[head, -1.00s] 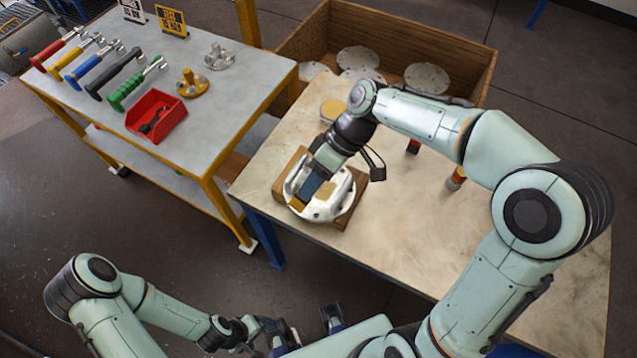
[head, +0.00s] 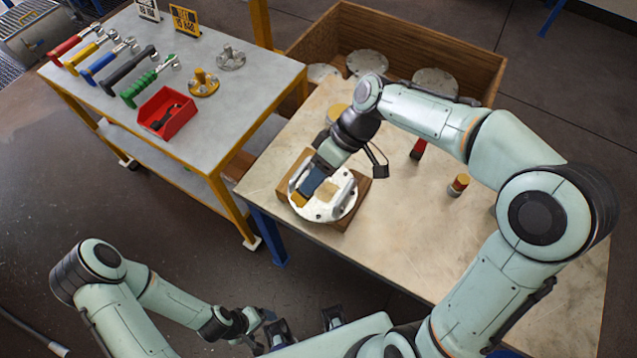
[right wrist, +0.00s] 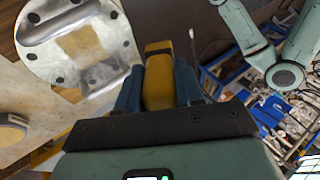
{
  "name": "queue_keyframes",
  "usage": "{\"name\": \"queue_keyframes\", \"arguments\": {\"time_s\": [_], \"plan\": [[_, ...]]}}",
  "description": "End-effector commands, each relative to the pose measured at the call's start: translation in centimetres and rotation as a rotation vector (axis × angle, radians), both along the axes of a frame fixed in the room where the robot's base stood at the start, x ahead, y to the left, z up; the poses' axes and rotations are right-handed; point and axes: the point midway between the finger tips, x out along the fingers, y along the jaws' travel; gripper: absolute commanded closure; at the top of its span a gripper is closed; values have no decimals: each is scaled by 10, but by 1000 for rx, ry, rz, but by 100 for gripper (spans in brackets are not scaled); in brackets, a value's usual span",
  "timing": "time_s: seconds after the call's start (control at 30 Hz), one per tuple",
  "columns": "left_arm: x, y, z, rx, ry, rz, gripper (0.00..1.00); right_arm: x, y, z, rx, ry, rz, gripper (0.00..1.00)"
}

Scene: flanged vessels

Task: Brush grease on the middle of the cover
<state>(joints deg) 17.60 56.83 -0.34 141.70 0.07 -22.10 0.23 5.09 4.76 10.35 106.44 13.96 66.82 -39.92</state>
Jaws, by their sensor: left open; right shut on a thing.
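My left gripper (head: 305,325) is open and empty, low in front of the table.
A round tin with a yellow top (head: 337,112) stands behind the cover. A wooden crate (head: 420,45) holds several discs. A side table (head: 225,100) carries wrenches, flanges and a red bin (head: 167,113).

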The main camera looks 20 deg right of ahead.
Motion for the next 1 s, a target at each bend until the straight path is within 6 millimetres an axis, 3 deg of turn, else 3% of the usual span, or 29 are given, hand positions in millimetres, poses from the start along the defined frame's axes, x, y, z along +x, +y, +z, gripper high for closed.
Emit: {"name": "queue_keyframes", "arguments": {"time_s": [0.17,0.5,1.0], "plan": [[-1,0,-2,0,1,0,17,2,-2,2,-2,-16,-10,94],[-12,0,-23,-1,14,-1,17,24,-31,37,-20,-242,-160,94],[-25,0,-55,0,28,0,17,24,-31,-7,-20,-243,-162,94]]}}
